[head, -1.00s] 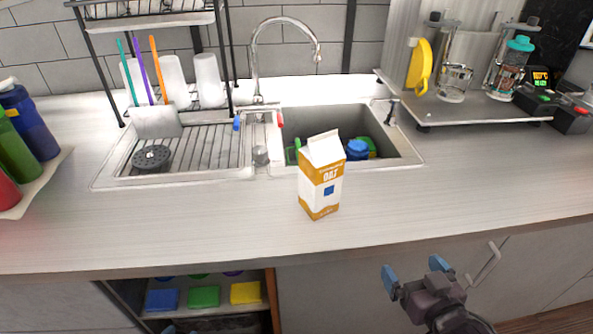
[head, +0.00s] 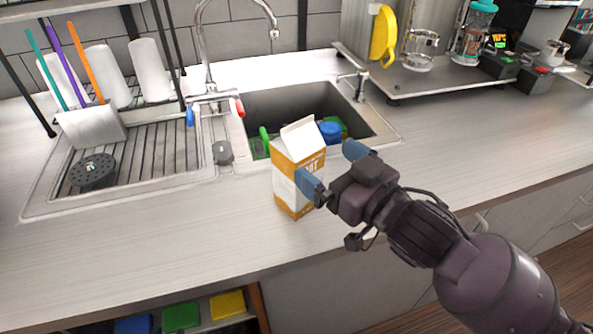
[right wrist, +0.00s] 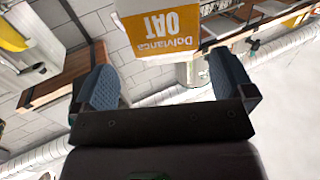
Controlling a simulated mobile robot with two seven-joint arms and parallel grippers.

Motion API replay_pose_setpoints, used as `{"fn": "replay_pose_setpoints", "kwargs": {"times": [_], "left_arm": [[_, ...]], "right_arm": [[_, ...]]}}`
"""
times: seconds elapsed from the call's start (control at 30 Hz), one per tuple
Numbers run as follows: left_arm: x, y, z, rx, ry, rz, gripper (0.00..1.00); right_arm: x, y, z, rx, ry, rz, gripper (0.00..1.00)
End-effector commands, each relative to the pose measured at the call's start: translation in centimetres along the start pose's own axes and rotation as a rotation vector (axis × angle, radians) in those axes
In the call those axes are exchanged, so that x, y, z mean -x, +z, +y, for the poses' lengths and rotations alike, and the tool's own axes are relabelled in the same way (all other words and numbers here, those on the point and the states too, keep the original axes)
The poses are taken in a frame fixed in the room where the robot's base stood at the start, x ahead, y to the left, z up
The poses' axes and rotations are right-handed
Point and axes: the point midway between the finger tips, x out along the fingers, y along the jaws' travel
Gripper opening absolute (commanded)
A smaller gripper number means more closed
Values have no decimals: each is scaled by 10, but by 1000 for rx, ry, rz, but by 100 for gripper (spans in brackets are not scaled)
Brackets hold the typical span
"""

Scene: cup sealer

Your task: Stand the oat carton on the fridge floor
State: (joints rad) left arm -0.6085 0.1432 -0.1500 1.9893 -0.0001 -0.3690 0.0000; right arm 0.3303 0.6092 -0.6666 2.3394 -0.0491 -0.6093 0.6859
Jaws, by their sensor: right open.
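The oat carton (head: 285,186), white and orange with a gabled top, stands upright on the counter in front of the sink. My right gripper (head: 332,168) is open beside the carton's right side in the head view, and one blue finger overlaps part of the carton. In the right wrist view, the carton (right wrist: 165,30) appears upside down beyond the open fingers (right wrist: 166,82), with nothing held between them. I cannot tell whether a finger touches it. My left gripper and the fridge are not in view.
The sink (head: 295,105) behind the carton holds blue and green items. A drying rack with a caddy (head: 92,127) is at left. A grey platform (head: 440,82) with glass jars stands at back right. The counter (head: 180,235) is clear at front left.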

Motion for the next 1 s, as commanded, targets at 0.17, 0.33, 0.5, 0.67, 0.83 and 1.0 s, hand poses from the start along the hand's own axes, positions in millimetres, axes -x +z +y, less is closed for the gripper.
{"fn": "replay_pose_setpoints", "kwargs": {"times": [0.17,0.33,0.5,0.67,0.83,1.0], "left_arm": [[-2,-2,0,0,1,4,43],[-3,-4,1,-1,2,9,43],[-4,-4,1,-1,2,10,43],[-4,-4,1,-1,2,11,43],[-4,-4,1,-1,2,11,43],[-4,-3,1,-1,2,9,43]], "right_arm": [[-12,0,-1,0,0,0,100],[-27,1,-4,1,-1,1,100],[-50,3,-7,2,1,0,100],[-63,3,-7,0,0,-1,100],[-65,3,-7,-1,0,-2,100],[-64,3,-7,-1,1,-1,89]]}}
